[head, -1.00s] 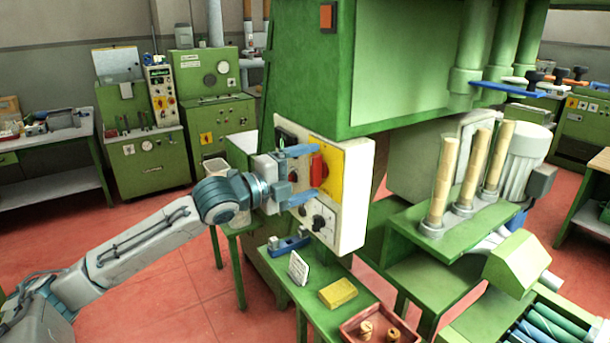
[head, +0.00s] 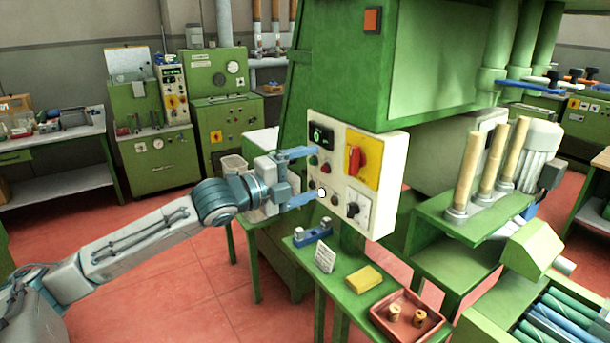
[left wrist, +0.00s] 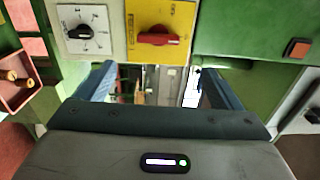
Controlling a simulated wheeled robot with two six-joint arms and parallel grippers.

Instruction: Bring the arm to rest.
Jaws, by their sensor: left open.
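My left gripper (head: 304,176) is open and empty, its blue fingers spread just left of the control panel (head: 385,222) on the green machine. In the left wrist view its two fingers (left wrist: 150,85) stand apart with nothing between them. The panel carries a red rotary switch on a yellow plate (head: 370,160), a black knob on a white plate (head: 352,210), small buttons and a black display with a green light (head: 321,137). The red switch handle (head: 354,161) stands upright in the head view. My right gripper is not in view.
Below the panel a green side table holds a blue fixture (head: 313,233), a white card (head: 324,258), a yellow block (head: 364,279) and a red tray (head: 432,318) with cork stoppers. Red floor at left is open.

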